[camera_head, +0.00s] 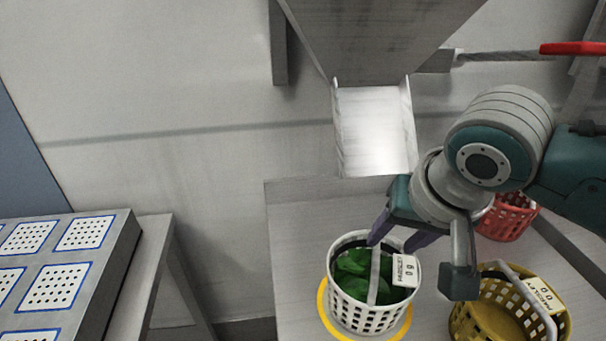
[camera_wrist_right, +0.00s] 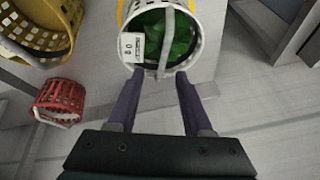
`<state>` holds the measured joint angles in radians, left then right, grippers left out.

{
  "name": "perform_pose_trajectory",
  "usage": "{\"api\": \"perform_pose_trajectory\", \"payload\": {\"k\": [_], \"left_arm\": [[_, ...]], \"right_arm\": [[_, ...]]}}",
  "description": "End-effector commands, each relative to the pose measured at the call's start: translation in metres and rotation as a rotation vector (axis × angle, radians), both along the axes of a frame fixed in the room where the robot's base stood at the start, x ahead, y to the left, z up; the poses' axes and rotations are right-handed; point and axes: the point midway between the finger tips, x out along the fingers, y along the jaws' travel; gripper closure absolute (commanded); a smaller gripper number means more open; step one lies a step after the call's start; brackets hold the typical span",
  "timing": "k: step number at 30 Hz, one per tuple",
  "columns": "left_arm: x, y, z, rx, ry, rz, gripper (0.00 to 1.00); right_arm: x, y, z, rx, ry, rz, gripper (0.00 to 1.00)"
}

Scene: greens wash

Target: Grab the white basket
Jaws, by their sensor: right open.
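The white basket (camera_head: 368,318) stands upright on a yellow ring (camera_head: 323,303) on the grey table, below a metal chute. It holds green leaves (camera_head: 352,284) and has a handle across its top and a white tag (camera_head: 405,270). My right gripper (camera_head: 396,240) is open, with purple fingers over the basket's far rim. In the right wrist view the open fingers (camera_wrist_right: 158,82) point at the white basket (camera_wrist_right: 196,50), near its handle, with nothing gripped. Whether a finger touches the basket, I cannot tell. My left gripper is not in view.
A yellow basket (camera_head: 465,326) with a tag and raised handle stands close to the right. A red basket (camera_head: 507,222) is behind it, partly hidden by my right arm. The metal chute (camera_head: 375,130) overhangs the back. A grey rack with perforated squares (camera_head: 62,285) is at left.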

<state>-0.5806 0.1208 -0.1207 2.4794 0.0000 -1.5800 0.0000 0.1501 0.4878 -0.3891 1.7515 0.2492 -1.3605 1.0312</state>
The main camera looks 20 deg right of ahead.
Motion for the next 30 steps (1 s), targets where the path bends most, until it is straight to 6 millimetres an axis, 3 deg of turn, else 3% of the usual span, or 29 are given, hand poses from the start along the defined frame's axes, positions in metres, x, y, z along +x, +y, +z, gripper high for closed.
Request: {"api": "perform_pose_trajectory", "payload": {"k": [18,27,30], "left_arm": [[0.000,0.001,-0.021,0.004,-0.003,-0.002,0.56],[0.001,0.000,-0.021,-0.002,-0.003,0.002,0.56],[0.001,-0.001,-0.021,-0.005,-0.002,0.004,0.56]], "right_arm": [[0.029,-0.002,-0.066,-0.001,0.002,0.002,0.50],[0.031,-0.002,-0.069,0.000,0.000,0.003,0.50],[0.031,-0.002,-0.069,0.000,0.000,0.003,0.59]]}}
